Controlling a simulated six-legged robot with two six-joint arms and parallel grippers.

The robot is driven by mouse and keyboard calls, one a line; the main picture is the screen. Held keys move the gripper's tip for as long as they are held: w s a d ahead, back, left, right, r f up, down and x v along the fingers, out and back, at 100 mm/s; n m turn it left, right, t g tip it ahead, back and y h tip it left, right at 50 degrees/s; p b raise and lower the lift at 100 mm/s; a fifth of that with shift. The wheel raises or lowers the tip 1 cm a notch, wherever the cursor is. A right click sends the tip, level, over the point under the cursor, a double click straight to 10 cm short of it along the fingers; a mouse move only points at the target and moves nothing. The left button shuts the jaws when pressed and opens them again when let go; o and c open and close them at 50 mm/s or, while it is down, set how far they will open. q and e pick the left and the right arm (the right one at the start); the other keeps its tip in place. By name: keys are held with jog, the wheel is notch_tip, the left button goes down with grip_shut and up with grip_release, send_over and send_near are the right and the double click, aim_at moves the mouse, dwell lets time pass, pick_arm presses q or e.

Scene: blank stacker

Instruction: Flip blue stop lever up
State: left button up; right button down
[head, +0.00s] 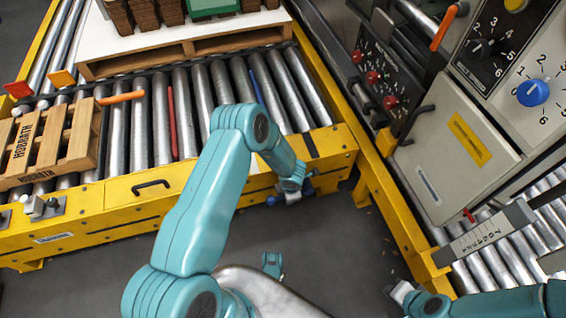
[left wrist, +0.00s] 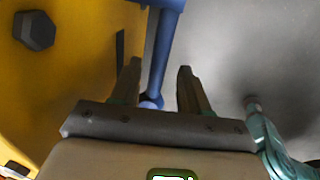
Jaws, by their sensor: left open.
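The blue stop lever (left wrist: 161,50) is a straight round bar in the left wrist view, with a blue crosspiece at its top and a rounded end lower down. In the head view a blue part of it (head: 274,200) shows low on the yellow conveyor frame, mostly hidden by my left gripper (head: 293,195). In the left wrist view my left gripper (left wrist: 159,72) is open, with the lever between its two fingers and gaps on both sides. I cannot tell whether a finger touches it. My right gripper (head: 401,291) is at the lower right, apart from the lever; its jaws are unclear.
The yellow conveyor frame (head: 110,215) carries steel rollers and a wooden pallet (head: 50,140). A control panel with a blue knob (head: 533,93) stands at the right, above another roller line (head: 490,270).

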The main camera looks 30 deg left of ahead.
pick_arm(q)
jog(key=s+d+r+m+p, duration=0.1)
jog(key=s+r+p, duration=0.1)
jog(key=r+p, duration=0.6)
jog(key=s+d+r+m+p, duration=0.1)
jog(key=s+r+m+p, duration=0.1)
jog(key=r+p, duration=0.6)
jog(key=s+d+r+m+p, duration=0.2)
jog(key=r+p, duration=0.6)
jog(key=r, duration=0.9)
jog(key=shift+s, duration=0.35)
